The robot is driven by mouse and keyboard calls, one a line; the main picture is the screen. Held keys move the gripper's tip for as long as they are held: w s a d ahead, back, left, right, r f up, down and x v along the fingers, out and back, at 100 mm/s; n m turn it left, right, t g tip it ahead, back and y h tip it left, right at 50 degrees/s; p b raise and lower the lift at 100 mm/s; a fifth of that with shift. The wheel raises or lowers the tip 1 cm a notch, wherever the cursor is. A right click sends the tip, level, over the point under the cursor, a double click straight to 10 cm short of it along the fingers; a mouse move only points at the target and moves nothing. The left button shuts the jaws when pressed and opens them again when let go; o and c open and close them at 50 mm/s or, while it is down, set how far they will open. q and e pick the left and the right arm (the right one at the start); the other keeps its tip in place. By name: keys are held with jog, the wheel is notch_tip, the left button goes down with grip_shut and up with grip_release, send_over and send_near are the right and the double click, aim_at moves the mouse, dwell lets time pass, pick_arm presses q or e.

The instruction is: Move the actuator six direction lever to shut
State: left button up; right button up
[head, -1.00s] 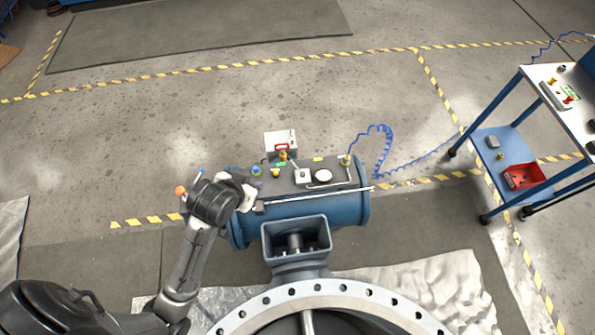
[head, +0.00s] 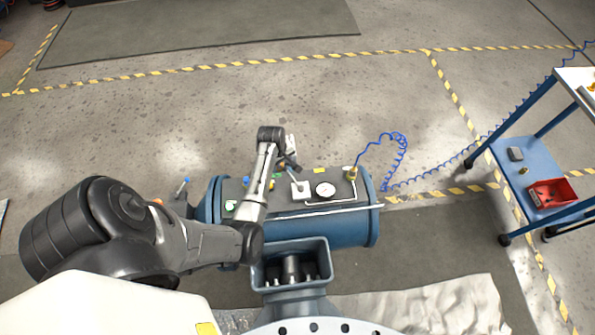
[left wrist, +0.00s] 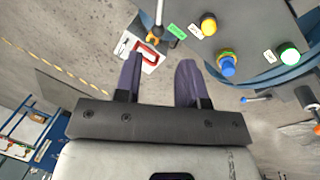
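The blue actuator cylinder (head: 335,231) lies behind the flanged valve in the head view. In the left wrist view its panel carries a yellow knob (left wrist: 208,25), a blue knob (left wrist: 228,65) and a green-lit button (left wrist: 289,54). A white plate with a red handle-like mark (left wrist: 148,52) and an orange-tipped lever (left wrist: 155,37) show beyond the fingertips. I cannot tell which part is the direction lever six. My left gripper (left wrist: 158,78) is open and empty, its two dark fingers apart near the white plate. In the head view my arm hides part of the panel. My right gripper is not in view.
A pressure gauge (head: 325,189) and a brass fitting (head: 351,172) with a coiled blue hose (head: 401,150) stand on the cylinder's right. A blue trolley (head: 537,180) with a red bin (head: 552,193) is at right.

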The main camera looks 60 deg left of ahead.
aim_at(290, 174)
pick_arm(q)
jog(key=shift+n, duration=0.4)
jog(key=f+b, duration=0.1)
jog(key=f, duration=0.3)
jog(key=w+f+b, duration=0.1)
jog(key=f+b, duration=0.1)
jog(key=f, duration=0.2)
jog(key=w+f+b, duration=0.1)
jog(key=f+b, duration=0.1)
jog(key=f, duration=0.2)
jog(key=shift+w+a, duration=0.1)
jog(key=shift+w, duration=0.05)
jog(key=shift+w+f, duration=0.15)
jog(key=shift+f, duration=0.6)
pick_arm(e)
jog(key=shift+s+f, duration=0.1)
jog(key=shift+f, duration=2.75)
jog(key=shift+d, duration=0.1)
pick_arm(q)
grip_shut()
